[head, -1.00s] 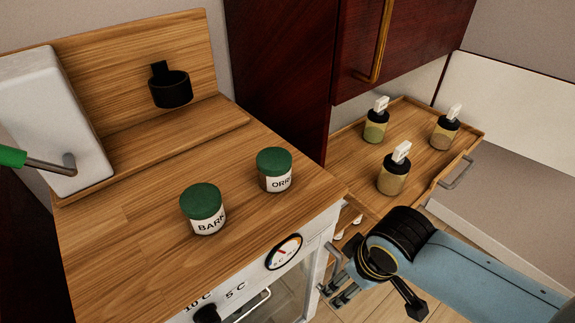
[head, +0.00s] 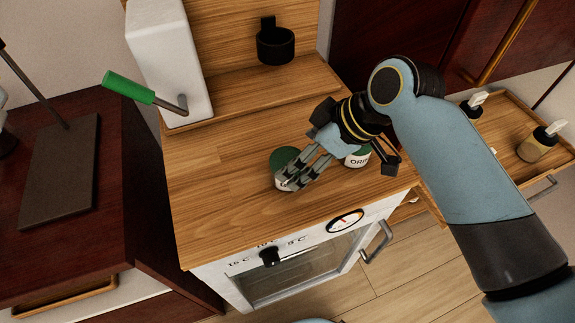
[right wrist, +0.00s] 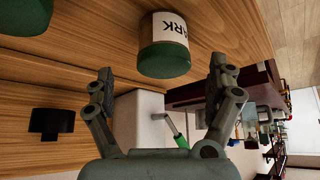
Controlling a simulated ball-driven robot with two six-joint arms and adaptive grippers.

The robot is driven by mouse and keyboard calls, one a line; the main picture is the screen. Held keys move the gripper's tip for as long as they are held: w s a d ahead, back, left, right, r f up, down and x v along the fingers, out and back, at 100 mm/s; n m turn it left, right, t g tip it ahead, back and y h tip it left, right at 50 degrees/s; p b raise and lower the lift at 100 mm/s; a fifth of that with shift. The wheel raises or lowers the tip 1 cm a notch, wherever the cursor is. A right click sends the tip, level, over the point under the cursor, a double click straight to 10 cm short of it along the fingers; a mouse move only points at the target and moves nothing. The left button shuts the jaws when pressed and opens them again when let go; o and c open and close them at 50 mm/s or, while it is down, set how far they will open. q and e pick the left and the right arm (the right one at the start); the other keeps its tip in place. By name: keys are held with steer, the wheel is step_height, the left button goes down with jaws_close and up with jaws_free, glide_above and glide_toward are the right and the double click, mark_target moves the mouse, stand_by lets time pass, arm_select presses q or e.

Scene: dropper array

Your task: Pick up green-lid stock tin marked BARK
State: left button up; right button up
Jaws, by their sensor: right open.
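The green-lid tin marked BARK (head: 284,157) stands on the wooden counter top, partly hidden behind my right gripper in the head view. In the right wrist view the BARK tin (right wrist: 166,48) shows its green lid and white label, just beyond and between the spread fingers. My right gripper (head: 288,184) is open and empty, with its fingertips close to the tin; whether they touch it I cannot tell. The right wrist view also shows the open gripper (right wrist: 161,88). The other green-lid tin, marked ORR (head: 357,158), stands to the right, partly behind my gripper. My left gripper is not in view.
A white box with a green-handled lever (head: 170,60) stands at the back left of the counter. A black ring holder (head: 275,47) is on the back board. A tray with dropper bottles (head: 542,143) is at the right. The counter's left part is clear.

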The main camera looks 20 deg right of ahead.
steer(key=x, duration=0.5)
steer(key=shift+s+a+p, duration=0.1)
steer(key=shift+a+p, duration=0.15)
steer(key=shift+p, duration=0.05)
steer(key=shift+c, duration=0.5)
steer(key=c, duration=1.3)
